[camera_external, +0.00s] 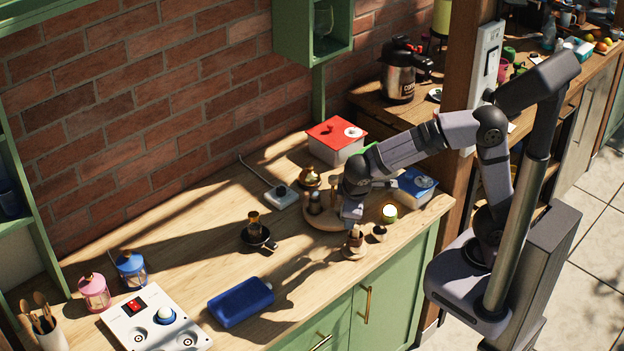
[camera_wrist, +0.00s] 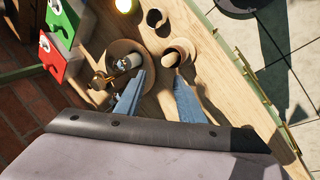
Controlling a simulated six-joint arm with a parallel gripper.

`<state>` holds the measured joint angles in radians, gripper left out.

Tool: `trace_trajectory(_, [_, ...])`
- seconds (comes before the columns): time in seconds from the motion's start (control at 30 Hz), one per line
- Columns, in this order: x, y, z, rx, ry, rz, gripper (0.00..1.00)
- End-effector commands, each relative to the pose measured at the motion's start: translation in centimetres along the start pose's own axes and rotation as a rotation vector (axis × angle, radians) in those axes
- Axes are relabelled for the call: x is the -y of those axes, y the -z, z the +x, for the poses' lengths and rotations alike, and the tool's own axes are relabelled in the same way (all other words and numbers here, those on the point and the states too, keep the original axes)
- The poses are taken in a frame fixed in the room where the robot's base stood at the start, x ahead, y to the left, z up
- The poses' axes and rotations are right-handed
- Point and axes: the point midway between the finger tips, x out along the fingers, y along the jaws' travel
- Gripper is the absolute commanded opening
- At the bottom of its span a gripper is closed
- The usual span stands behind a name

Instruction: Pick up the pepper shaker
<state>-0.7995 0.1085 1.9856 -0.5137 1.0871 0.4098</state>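My gripper (camera_external: 351,222) points down over the front part of the wooden worktop. In the wrist view my gripper (camera_wrist: 160,78) has its two blue-grey fingers apart, with bare wood between them. A small dark shaker-like item (camera_external: 315,203) stands on a round wooden tray (camera_external: 316,222) left of the gripper. In the wrist view a pale-ended cylinder (camera_wrist: 133,61) stands by the left fingertip. A wooden cup-like piece (camera_wrist: 171,58) on a round wooden base is by the right fingertip; it also shows just below the gripper (camera_external: 355,242). I cannot tell which is the pepper shaker.
A red-lidded box (camera_external: 336,140) and a blue-lidded box (camera_external: 412,187) stand behind and to the right.

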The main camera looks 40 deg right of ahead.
Motion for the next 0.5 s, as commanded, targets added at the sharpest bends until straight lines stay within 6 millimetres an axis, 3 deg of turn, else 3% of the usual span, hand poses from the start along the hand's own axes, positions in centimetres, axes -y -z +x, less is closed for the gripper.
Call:
trace_trajectory(0.37, [-2.0,2.6,4.7,0.151,-0.316,-0.489,0.35])
trace_trajectory(0.5, [-2.8,4.6,7.1,0.258,-0.489,-0.768,0.35])
